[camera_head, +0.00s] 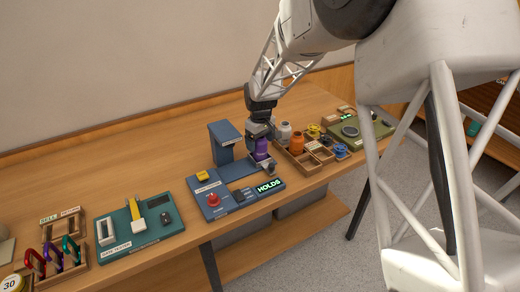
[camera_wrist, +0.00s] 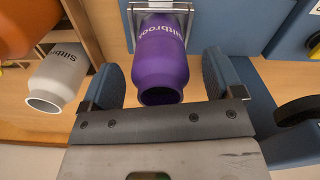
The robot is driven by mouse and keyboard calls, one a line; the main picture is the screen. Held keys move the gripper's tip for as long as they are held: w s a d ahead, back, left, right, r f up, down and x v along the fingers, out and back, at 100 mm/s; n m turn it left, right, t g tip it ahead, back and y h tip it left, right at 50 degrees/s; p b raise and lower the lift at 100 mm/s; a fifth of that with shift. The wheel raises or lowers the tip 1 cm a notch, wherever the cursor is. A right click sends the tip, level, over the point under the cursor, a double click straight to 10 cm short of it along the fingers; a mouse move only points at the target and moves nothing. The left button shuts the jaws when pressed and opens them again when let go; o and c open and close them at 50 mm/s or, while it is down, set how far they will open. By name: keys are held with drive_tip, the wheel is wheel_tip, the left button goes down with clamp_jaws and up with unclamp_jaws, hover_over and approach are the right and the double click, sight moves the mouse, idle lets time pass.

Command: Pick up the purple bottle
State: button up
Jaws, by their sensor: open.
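The purple bottle (camera_wrist: 160,62) stands on a small metal plate of the blue tester (camera_head: 240,170), with pale lettering on its side. In the head view the purple bottle (camera_head: 262,148) shows just under my gripper (camera_head: 261,138). In the wrist view my gripper (camera_wrist: 165,80) is open, with one blue-padded finger on each side of the bottle. Gaps show between the fingers and the bottle, wider on the right. The bottle's far end is partly hidden by the tester's metal bracket.
A grey bottle (camera_wrist: 57,78) and an orange bottle (camera_wrist: 25,25) stand close on the left in the wrist view. A wooden tray (camera_head: 305,160) is right of the tester in the head view. A green gate tester (camera_head: 140,225) is farther left. Bare table lies behind the tester.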

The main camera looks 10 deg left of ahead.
drive_tip(key=shift+f, duration=0.8)
drive_tip(key=c, duration=1.1)
drive_tip(key=shift+r, duration=0.15)
drive_tip(key=shift+r, duration=0.45)
wheel_tip(320, 180, up, 3)
drive_tip(key=shift+s+f, duration=0.1)
drive_tip(key=shift+f, duration=0.1)
drive_tip(key=s+d, duration=0.2)
drive_tip(key=s, duration=0.2)
drive_tip(key=s+d+r, duration=0.1)
drive_tip(key=s+d, duration=0.2)
drive_tip(key=s, duration=0.2)
drive_tip(key=s+d, duration=0.2)
drive_tip(key=s, duration=0.3)
drive_tip(key=shift+d+r, duration=0.15)
drive_tip(key=shift+d, duration=0.05)
